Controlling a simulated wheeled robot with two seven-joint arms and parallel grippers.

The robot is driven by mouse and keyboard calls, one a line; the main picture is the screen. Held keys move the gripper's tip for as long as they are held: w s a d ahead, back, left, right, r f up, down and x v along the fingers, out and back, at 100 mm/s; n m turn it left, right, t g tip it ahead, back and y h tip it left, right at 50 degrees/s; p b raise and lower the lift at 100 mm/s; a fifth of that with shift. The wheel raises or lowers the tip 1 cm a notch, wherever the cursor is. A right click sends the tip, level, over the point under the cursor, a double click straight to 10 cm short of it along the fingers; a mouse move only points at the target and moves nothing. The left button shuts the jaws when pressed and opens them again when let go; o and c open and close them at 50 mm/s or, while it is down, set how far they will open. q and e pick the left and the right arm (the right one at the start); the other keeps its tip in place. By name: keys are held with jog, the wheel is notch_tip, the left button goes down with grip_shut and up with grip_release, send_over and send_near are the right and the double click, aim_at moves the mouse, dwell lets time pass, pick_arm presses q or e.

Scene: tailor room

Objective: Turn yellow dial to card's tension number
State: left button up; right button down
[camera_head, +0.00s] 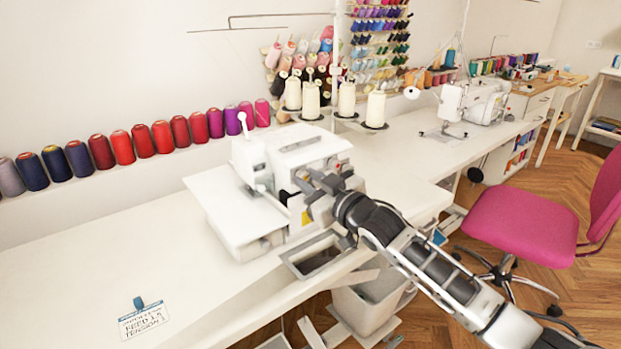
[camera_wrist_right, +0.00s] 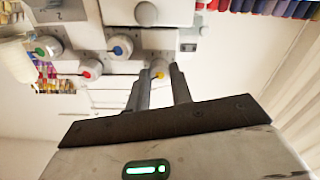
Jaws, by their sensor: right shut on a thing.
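The white overlock sewing machine (camera_head: 290,160) stands on the long white table. In the right wrist view, its front carries dials with green (camera_wrist_right: 45,48), red (camera_wrist_right: 90,70), blue (camera_wrist_right: 119,47) and yellow marks. The yellow dial (camera_wrist_right: 158,68) sits between the fingertips of my right gripper (camera_wrist_right: 160,78), which is shut on it. In the head view my right gripper (camera_head: 314,186) reaches the machine's front and hides the dial. The card (camera_head: 145,322) lies at the table's front left; its handwriting includes "NEED" and "TENSION", but I cannot read the number surely. My left gripper is not in view.
Thread cones (camera_head: 161,137) line the wall shelf. White cones (camera_head: 346,99) stand behind the machine. An opening (camera_head: 305,262) is in the tabletop below the machine. A pink chair (camera_head: 520,225) is at right. The table's left part is clear around the card.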

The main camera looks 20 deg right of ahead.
dwell(0.4)
jog(key=c, duration=1.2)
grip_release()
jog(key=shift+c, duration=0.2)
jog(key=b+v, duration=0.1)
jog(key=v, duration=1.5)
jog(key=s+a+f+m+g+h, duration=0.1)
jog(key=s+a+f+m+g, duration=0.1)
jog(key=s+a+f, duration=0.3)
jog(key=s+a+f+m+g+h, duration=0.1)
jog(key=s+a+f+g, duration=0.3)
jog(key=s+f, duration=0.9)
notch_tip(320, 180, down, 6)
jog(key=shift+a+f+m+h, duration=0.1)
jog(key=shift+a+m+h, duration=0.4)
jog(key=shift+m, duration=0.3)
